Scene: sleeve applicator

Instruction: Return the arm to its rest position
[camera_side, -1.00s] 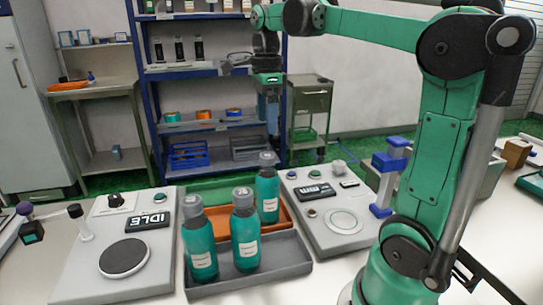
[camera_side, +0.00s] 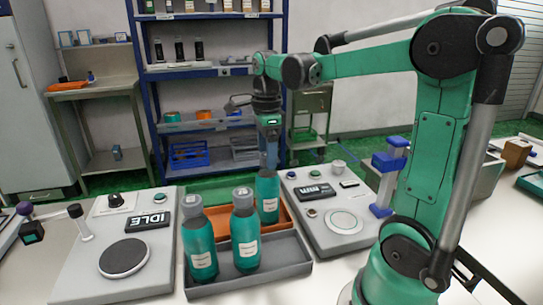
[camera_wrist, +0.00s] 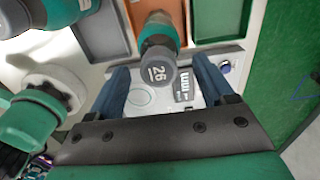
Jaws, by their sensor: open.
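My gripper (camera_side: 269,158) is open and points down at the top of the back teal bottle (camera_side: 267,198). This bottle stands upright in the orange tray (camera_side: 286,216), and my fingers hide most of its cap in the side view. In the wrist view the grey cap (camera_wrist: 157,72), marked 26, shows between the two open fingers of my gripper (camera_wrist: 160,68), with a gap on both sides. Two more teal bottles, the left one (camera_side: 199,245) and the middle one (camera_side: 245,238), stand upright in the grey tray (camera_side: 285,257).
Another grey panel (camera_side: 330,205) with buttons and a pale disc stands right. A blue stand (camera_side: 388,175) is near my arm. A blue shelf (camera_side: 210,73) is behind.

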